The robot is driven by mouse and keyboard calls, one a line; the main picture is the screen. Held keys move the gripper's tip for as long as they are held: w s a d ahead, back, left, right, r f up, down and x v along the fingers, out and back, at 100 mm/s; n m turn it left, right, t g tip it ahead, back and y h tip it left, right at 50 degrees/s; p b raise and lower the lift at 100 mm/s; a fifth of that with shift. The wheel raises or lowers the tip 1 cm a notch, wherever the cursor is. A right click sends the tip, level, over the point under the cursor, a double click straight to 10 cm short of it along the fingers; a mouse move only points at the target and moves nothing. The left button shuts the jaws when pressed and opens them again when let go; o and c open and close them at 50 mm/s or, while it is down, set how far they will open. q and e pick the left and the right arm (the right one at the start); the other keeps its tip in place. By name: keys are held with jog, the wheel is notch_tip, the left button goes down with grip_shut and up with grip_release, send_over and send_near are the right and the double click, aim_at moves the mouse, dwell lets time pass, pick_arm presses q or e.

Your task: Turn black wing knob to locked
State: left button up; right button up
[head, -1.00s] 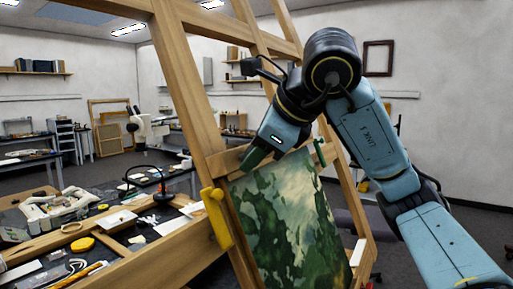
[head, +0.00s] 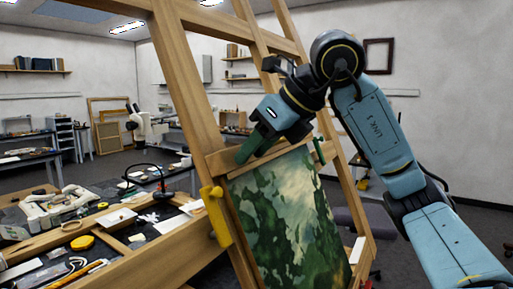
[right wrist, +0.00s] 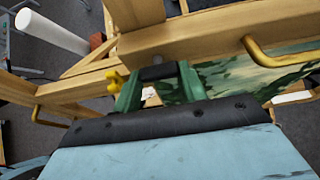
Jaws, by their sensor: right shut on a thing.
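The black wing knob (right wrist: 158,72) shows in the right wrist view as a short dark piece on the wooden easel, between my green fingertips. My right gripper (right wrist: 160,82) is shut on it, one finger on each side. In the head view my right gripper (head: 249,149) reaches the easel's crossbar above the painting, and the knob is hidden there behind the fingers. I cannot tell from these views which way the knob points or where its locked mark is. My left gripper is in neither view.
The wooden easel (head: 190,95) holds a green landscape painting (head: 290,215). A yellow handle-like part (head: 216,216) sits on its left side, and a green part (head: 319,152) at the painting's upper right. A cluttered bench (head: 95,225) stands at left.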

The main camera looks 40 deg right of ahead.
dwell(0.3)
jog(key=o, duration=1)
jog(key=shift+p+v, duration=1.3)
jog(key=shift+v, duration=5.35)
